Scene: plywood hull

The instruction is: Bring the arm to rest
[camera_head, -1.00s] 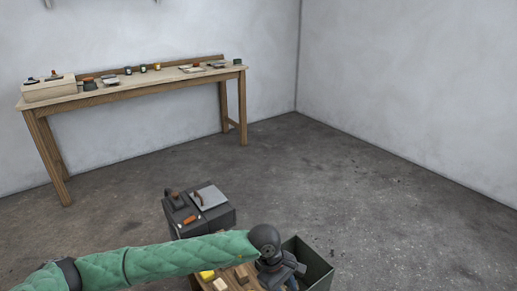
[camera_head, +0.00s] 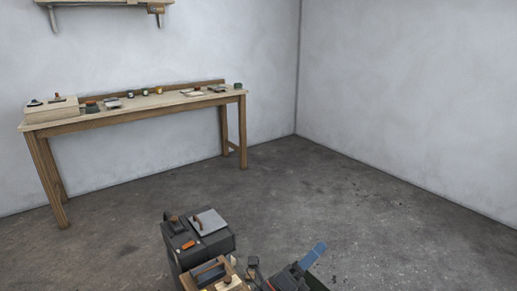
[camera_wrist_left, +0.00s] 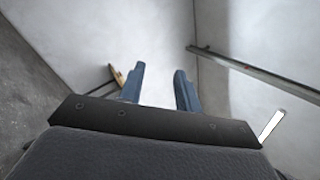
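My left gripper (camera_head: 316,250) is at the bottom of the head view, right of centre, with a blue finger pointing up and to the right. In the left wrist view its two blue fingers (camera_wrist_left: 160,80) stand apart with nothing between them, so it is open and empty. The rest of the left arm is out of the head view. My right gripper is in neither view.
A dark box (camera_head: 205,247) with a flat trowel (camera_head: 208,222) on top stands left of the gripper. A wooden tote (camera_head: 205,277) is below it. A workbench (camera_head: 150,109) with small items stands at the back wall, under a shelf (camera_head: 105,3). The floor at right is clear.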

